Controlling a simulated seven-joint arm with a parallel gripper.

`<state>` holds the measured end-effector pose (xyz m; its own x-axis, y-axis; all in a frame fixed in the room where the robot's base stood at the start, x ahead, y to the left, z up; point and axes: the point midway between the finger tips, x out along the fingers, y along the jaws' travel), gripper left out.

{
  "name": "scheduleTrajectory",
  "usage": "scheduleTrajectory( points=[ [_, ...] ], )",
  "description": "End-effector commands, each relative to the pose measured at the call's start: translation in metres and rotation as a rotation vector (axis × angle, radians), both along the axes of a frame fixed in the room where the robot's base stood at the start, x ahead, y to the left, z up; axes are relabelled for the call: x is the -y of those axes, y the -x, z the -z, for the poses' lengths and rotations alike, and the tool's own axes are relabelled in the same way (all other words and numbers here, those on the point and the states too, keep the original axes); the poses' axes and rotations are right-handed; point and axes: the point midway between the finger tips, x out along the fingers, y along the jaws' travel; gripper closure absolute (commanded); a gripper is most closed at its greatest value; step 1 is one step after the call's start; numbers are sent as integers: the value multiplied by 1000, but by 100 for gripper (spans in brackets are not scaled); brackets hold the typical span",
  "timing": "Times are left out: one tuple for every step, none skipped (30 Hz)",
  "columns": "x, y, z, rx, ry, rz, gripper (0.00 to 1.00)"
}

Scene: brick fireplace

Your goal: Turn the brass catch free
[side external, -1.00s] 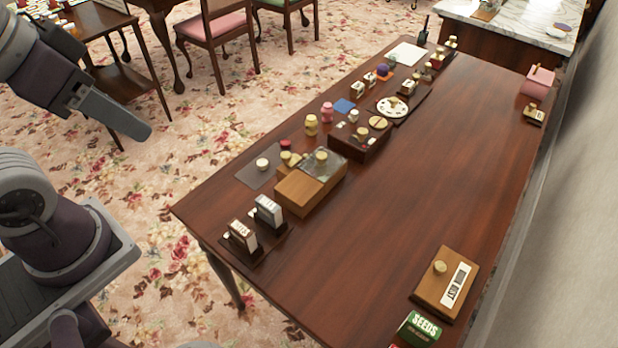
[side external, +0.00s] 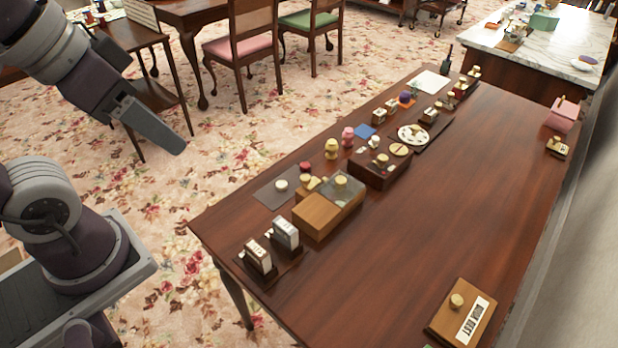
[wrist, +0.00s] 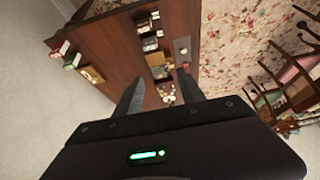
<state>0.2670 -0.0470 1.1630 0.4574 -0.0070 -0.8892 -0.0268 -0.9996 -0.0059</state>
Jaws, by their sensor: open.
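I cannot tell which piece is the brass catch. Several small brass-coloured knobs show in the side external view. One knob (side external: 457,300) is on a wooden block with a lettered white label, near the table's front right. Another knob (side external: 341,180) is on a clear-lidded wooden box (side external: 318,216) left of the table's middle. A third knob (side external: 382,159) is on a dark box (side external: 368,174) behind it. My gripper (side external: 165,135) hangs left of the table, above the floor, apart from all of these. In the wrist view its two fingers (wrist: 158,92) are spread with nothing held between them.
The dark wooden table (side external: 420,215) is bare in its middle and right. Two small lettered boxes (side external: 272,246) stand at its front left corner. A pink box (side external: 563,114) stands at the right edge beside the grey wall. Chairs (side external: 240,48) stand behind on the floral carpet.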

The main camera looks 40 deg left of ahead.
Motion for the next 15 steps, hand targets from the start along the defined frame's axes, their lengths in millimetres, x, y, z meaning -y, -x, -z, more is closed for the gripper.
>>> scheduleTrajectory(
  points=[
    [0,-16,-3,-30,-6,30,54],
    [1,-29,-5,-49,-11,56,54],
    [1,-50,-6,-78,-20,97,54],
    [1,-68,-5,-102,-28,134,54],
    [0,-87,-3,-126,-37,170,54],
    [-1,-112,4,-156,-48,217,54],
    [-2,-132,11,-178,-57,254,54],
    [-3,-151,21,-203,-68,293,54],
    [-5,-177,37,-234,-80,343,54],
    [-7,-195,51,-258,-91,381,54],
    [-9,-213,68,-282,-103,422,54],
    [-12,-234,92,-313,-115,473,54],
    [-14,-248,111,-333,-128,511,54],
    [-16,-259,130,-354,-137,547,54],
    [-18,-272,154,-378,-148,592,54]
  ],
)
